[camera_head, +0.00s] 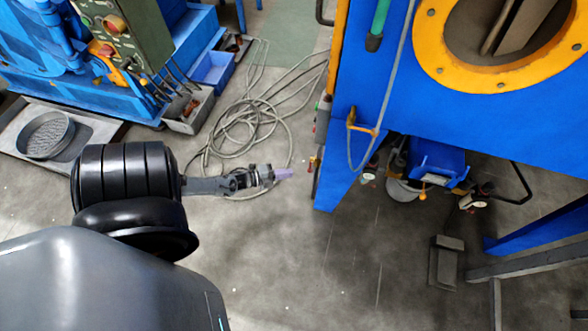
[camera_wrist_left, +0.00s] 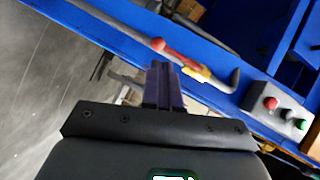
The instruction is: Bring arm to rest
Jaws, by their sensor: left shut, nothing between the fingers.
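My left arm comes in from the lower left in the head view. Its gripper (camera_head: 284,173) points right, towards the blue machine, and hangs above the grey floor with a gap between it and the machine's blue leg. In the left wrist view the two purple fingers (camera_wrist_left: 164,85) are together with nothing between them. My right gripper is not in either view.
The blue machine (camera_head: 375,70) with an orange ring fills the upper right. A pedal (camera_head: 445,262) stands on the floor. Coiled grey cables (camera_head: 240,125) lie behind my arm. A control box (camera_wrist_left: 278,112) with red and green buttons shows at the wrist view's right. Floor is clear at centre bottom.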

